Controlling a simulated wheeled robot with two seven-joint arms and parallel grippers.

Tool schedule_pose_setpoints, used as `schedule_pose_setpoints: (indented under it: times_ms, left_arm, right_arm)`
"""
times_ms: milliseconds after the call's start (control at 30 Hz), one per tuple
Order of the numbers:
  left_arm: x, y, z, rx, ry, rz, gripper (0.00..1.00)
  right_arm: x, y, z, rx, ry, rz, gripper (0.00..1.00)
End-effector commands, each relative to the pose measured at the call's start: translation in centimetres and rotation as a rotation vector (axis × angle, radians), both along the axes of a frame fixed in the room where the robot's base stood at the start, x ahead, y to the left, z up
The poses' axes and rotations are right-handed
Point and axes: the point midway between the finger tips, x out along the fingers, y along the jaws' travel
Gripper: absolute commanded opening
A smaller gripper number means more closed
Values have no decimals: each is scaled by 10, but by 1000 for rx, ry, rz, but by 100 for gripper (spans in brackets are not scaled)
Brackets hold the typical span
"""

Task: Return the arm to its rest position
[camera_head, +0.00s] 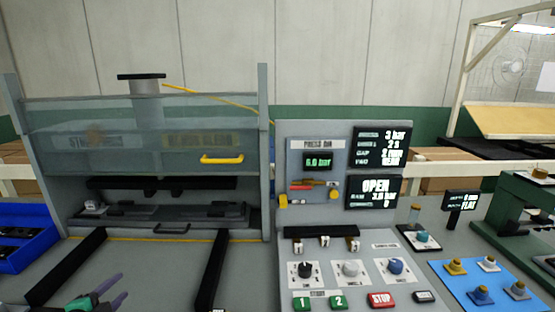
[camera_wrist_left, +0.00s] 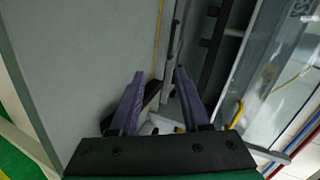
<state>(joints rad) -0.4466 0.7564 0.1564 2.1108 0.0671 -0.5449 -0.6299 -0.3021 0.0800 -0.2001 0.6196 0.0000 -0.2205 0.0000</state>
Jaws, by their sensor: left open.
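My left gripper (camera_head: 98,295) shows at the bottom left of the head view, low over the grey bench in front of the press. Its two purple fingers (camera_wrist_left: 156,98) are apart in the left wrist view, with nothing held between them. Part of the left arm is cut off by the bottom edge of the head view. My right gripper is not in view.
A press with a clear guard (camera_head: 140,130) and yellow handle (camera_head: 222,160) stands behind the gripper. Black rails (camera_head: 68,268) and (camera_head: 210,272) flank it. A control panel (camera_head: 340,210) stands right, a blue bin (camera_head: 22,225) left, and a blue mat (camera_head: 455,275) far right.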

Motion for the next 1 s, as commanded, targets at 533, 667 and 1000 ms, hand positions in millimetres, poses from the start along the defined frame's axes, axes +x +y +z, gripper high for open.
schedule_pose_setpoints:
  times_ms: [533,667,1000]
  left_arm:
    - [-112,-83,-120,-596,453,464,47]
    - [-148,-113,-134,-735,578,603,47]
    - [-190,-154,-209,-885,772,815,47]
  right_arm:
    - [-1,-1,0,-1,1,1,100]
    - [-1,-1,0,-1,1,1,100]
    - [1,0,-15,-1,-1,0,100]
